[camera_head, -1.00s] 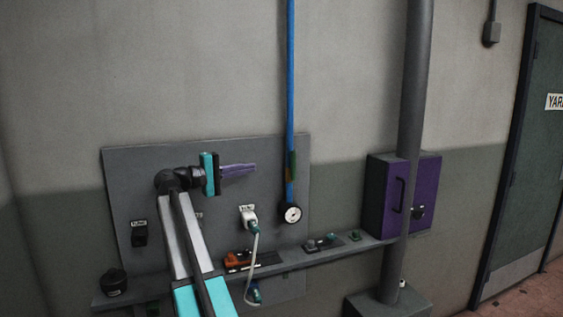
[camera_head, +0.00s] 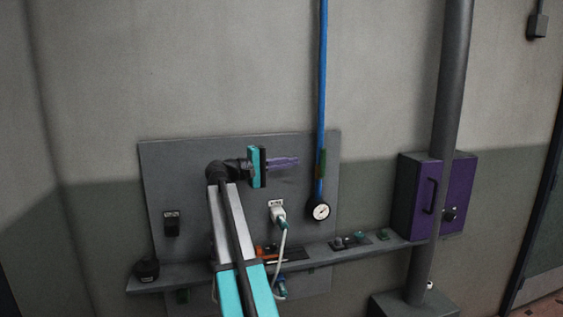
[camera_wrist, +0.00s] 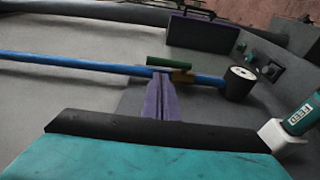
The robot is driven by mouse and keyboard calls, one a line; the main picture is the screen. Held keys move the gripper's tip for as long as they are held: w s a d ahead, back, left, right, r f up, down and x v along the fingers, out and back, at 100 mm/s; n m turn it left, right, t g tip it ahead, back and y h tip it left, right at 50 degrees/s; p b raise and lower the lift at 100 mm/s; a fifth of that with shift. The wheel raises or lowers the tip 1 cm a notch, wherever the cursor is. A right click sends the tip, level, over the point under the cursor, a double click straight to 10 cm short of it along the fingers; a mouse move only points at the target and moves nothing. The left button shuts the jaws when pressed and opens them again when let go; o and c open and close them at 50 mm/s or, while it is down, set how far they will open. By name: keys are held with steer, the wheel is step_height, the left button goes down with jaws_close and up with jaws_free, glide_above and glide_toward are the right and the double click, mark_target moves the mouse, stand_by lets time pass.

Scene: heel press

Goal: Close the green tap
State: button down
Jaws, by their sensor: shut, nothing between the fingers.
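The green tap (camera_head: 321,158) is on the blue vertical pipe (camera_head: 322,80). In the wrist view its green handle (camera_wrist: 169,62) lies roughly along the pipe, with a brown-orange part (camera_wrist: 183,76) beside it. My gripper (camera_head: 297,160) has a teal body and purple fingers, and points right towards the tap. In the head view the fingertips end just left of the pipe. In the wrist view the purple fingers (camera_wrist: 160,74) are shut and empty, their tips appearing close beside the green handle. I cannot tell whether they touch it.
A round gauge (camera_head: 321,211) is at the pipe's lower end. Below are a white plug with a cable (camera_head: 277,212) and a shelf (camera_head: 340,254) with small items. A purple box (camera_head: 457,195) and a thick grey pipe (camera_head: 442,110) stand to the right. The wall above is clear.

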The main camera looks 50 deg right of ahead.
mark_target(321, 157)
steer(key=p+x, duration=0.3)
steer(key=x, duration=0.6)
steer(key=shift+a, duration=0.25)
steer(key=shift+d, duration=0.2)
steer(key=shift+d, duration=0.1)
